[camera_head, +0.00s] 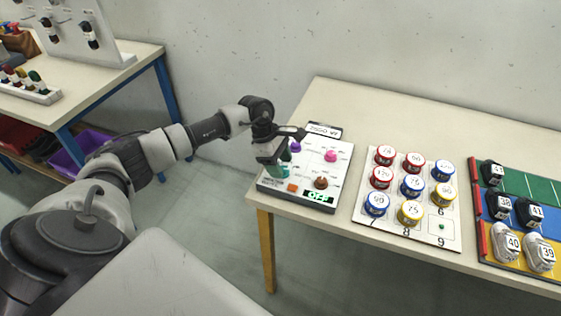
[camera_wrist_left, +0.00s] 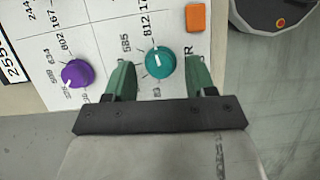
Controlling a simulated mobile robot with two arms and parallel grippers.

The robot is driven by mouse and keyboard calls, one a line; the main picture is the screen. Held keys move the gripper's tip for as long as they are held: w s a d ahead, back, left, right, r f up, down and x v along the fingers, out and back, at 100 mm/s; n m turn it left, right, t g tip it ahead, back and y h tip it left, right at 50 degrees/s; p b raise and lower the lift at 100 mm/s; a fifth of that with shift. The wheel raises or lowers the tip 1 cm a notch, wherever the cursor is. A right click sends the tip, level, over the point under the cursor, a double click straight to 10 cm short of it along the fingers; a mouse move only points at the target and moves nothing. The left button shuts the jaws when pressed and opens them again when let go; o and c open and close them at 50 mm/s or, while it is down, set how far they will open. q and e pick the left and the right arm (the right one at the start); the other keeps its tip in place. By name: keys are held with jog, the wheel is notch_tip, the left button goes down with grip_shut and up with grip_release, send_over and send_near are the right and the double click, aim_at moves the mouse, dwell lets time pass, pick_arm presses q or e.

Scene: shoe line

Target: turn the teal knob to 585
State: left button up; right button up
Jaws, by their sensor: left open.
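The teal knob (camera_wrist_left: 160,62) is on the white panel (camera_wrist_left: 115,20) in the left wrist view. A white pointer mark shows on its face, and printed numbers surround it. The label 585 (camera_wrist_left: 126,44) is up and to the left of the knob. My left gripper (camera_wrist_left: 163,66) is open, with one green finger on each side of the knob. Gaps show between fingers and knob, so I see no grip. In the head view, my left gripper (camera_head: 271,158) is over the left side of the control panel (camera_head: 330,170) and largely hides the teal knob. My right gripper is out of view.
A purple knob (camera_wrist_left: 76,73) and an orange button (camera_wrist_left: 196,18) are near the teal knob. The panel also has a pink knob (camera_head: 331,156) and a brown knob (camera_head: 321,183). Numbered tins on a white board (camera_head: 375,222) stand to the right.

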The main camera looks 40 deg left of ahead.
pick_arm(q)
jog(key=shift+d+f, duration=0.1)
jog(key=shift+f, duration=0.1)
jog(key=c, duration=0.9)
jog(key=n+t, duration=0.1)
jog(key=n, duration=0.2)
jog(key=shift+s+y, duration=0.1)
jog(key=shift+y, duration=0.2)
jog(key=shift+d+n+t+y+b, duration=0.2)
jog(key=shift+n+t, duration=0.25)
jog(key=shift+n, duration=0.75)
jog(key=shift+a+n+t+y+b, duration=0.1)
jog(key=shift+n+t+y, duration=0.3)
jog(key=shift+n, duration=0.8)
